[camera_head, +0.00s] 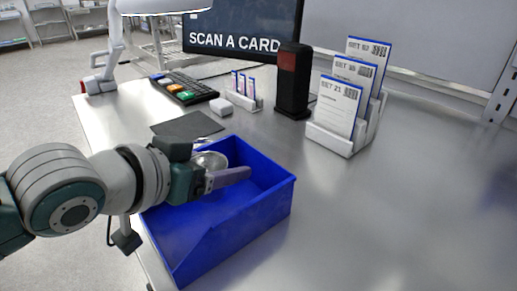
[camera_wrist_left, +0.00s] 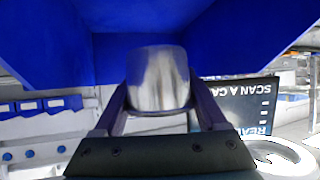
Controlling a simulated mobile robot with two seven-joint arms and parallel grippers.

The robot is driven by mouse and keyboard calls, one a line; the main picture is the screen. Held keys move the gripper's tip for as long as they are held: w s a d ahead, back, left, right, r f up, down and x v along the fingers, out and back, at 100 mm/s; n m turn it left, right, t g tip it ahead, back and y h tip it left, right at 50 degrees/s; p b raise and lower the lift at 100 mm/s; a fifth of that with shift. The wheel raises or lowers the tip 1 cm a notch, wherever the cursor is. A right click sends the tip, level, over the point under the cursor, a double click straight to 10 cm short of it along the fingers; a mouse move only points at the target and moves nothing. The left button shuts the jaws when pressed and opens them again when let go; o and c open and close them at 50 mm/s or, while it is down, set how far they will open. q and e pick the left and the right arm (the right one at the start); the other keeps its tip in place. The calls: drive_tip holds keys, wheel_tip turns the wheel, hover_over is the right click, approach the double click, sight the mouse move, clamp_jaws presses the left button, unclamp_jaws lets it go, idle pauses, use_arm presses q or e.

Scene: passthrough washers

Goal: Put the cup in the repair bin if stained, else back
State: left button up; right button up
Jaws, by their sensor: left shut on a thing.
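A metal cup (camera_head: 209,160) is partly hidden behind my left gripper in the head view. In the left wrist view the shiny cup (camera_wrist_left: 158,80) sits between the two fingers. My left gripper (camera_head: 228,178) is shut on the cup, inside or just over the blue bin (camera_head: 235,238). The bin's blue walls also show around the cup in the left wrist view (camera_wrist_left: 140,20). I cannot tell whether the cup touches the bin floor, and no stain can be made out. My right gripper is not in view.
A screen (camera_head: 232,40) reads "SCAN A CARD". A black scanner post (camera_head: 293,80) with a red window stands beside a white card rack (camera_head: 335,140). The metal table's right side is clear.

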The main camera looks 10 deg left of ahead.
sight(222, 208)
use_arm(q)
drive_tip(key=shift+f+b, duration=0.7)
drive_tip(key=shift+f, duration=1.95)
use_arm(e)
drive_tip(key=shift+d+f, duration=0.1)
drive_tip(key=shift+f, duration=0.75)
use_arm(q)
drive_tip(key=shift+f, duration=0.1)
drive_tip(key=shift+f, duration=0.15)
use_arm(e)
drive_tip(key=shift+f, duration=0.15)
use_arm(q)
drive_tip(key=o, duration=1.1)
drive_tip(key=shift+r, duration=0.35)
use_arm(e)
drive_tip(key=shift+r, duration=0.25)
use_arm(q)
drive_tip(key=shift+s+r, duration=0.15)
drive_tip(key=shift+s, duration=0.15)
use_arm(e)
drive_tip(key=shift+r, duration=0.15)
use_arm(q)
drive_tip(key=p+v, duration=0.3)
drive_tip(key=v, duration=0.8)
drive_tip(key=shift+s+a, duration=0.15)
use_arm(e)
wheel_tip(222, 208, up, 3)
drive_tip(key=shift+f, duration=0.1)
